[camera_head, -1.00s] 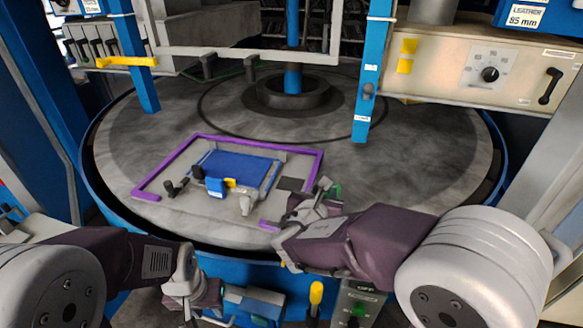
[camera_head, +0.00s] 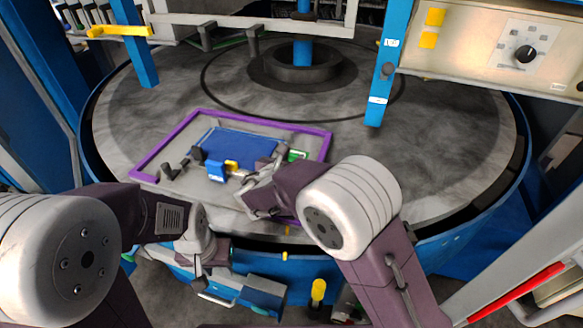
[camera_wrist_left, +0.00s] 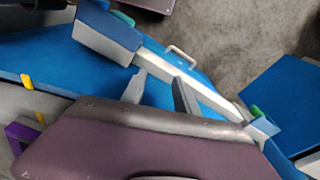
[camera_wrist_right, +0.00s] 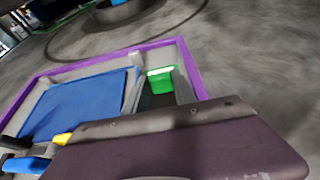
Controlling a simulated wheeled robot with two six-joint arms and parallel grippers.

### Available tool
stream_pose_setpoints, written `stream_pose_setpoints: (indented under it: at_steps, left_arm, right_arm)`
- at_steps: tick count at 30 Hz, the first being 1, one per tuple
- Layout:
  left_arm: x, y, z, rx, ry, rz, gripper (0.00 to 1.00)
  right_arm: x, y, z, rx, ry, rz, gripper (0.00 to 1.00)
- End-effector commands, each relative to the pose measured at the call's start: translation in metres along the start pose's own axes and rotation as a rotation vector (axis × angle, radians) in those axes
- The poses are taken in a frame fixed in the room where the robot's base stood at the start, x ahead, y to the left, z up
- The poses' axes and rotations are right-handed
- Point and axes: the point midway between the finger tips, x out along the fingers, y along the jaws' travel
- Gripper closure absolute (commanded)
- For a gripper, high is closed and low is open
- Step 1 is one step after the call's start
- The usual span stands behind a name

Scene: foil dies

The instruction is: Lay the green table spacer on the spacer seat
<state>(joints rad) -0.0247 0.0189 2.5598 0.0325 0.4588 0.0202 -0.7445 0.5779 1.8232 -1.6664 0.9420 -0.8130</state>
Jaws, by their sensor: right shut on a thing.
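The green table spacer (camera_head: 298,155) shows at the right end of the purple-framed plate in the head view. It also shows between the fingers in the right wrist view (camera_wrist_right: 160,82). My right gripper (camera_head: 284,161) is shut on it, over the plate to the right of the blue sheet. Whether the spacer touches the plate, I cannot tell. The spacer seat is not clearly visible; the right gripper and spacer cover that area. My left gripper (camera_wrist_left: 160,82) is open and empty, low in front of the table rim, above blue parts.
The purple frame (camera_head: 165,146) surrounds the plate on the round grey table (camera_head: 440,140). A blue sheet (camera_head: 235,143) lies inside, with dark clamps and a blue-and-yellow block at its front edge. A blue post (camera_head: 377,85) stands behind right. The table's right side is clear.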

Motion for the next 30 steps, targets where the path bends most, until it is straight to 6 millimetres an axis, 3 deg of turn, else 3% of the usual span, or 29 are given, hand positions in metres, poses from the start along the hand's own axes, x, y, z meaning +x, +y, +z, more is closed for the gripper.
stream_pose_setpoints:
  at_steps: [3,10,21,22,24,30]
  left_arm:
    - [0.0,0.0,0.0,0.0,0.0,0.0,0.64]
    - [0.003,0.0,0.001,0.0,0.0,0.0,0.64]
    - [0.008,0.0,0.001,0.0,0.0,0.0,0.64]
    - [0.008,0.0,0.001,0.0,0.0,0.0,0.64]
    - [0.006,0.0,0.001,0.0,0.0,0.0,0.64]
    - [0.006,0.0,0.001,0.0,0.0,0.0,0.64]
  right_arm:
    - [0.002,0.001,-0.003,-0.001,0.0,-0.001,1.0]
    - [0.015,0.0,-0.036,-0.004,0.001,-0.002,1.0]
    - [0.018,0.0,-0.042,0.0,0.0,-0.001,1.0]
    - [0.017,0.0,-0.042,0.0,0.0,-0.001,0.65]
    - [0.017,0.0,-0.04,0.0,0.0,-0.001,0.46]
    - [0.017,0.0,-0.04,0.0,0.0,-0.001,0.46]
